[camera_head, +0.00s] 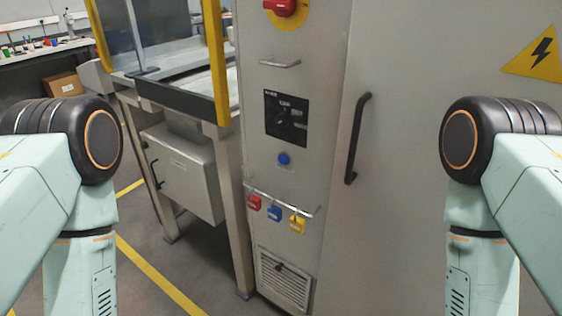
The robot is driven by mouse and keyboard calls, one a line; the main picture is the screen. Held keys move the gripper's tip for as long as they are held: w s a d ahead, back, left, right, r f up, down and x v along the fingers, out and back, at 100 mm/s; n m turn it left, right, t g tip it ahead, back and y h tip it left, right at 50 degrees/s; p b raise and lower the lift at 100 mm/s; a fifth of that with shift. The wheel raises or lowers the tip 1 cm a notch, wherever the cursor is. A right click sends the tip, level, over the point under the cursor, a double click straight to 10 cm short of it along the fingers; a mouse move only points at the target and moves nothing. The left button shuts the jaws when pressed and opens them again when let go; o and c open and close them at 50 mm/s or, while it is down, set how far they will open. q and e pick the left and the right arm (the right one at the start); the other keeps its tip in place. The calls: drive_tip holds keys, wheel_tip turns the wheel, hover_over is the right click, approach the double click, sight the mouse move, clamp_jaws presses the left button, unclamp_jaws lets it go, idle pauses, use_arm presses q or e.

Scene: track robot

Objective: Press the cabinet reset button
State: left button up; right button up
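A grey cabinet (312,180) stands upright in the middle and right of the view. On its narrow front is a round blue button (284,159), below a black square panel with a rotary switch (287,117). No label can be read beside the button. My left and right arms show at the picture's sides, apart from the cabinet. Neither gripper is in view.
A red knob on yellow (284,8) sits above. Red, blue and yellow padlocks (274,212) hang on a rail below the button. A black door handle (357,138) sticks out to the right. A yellow-framed machine (217,65) stands left.

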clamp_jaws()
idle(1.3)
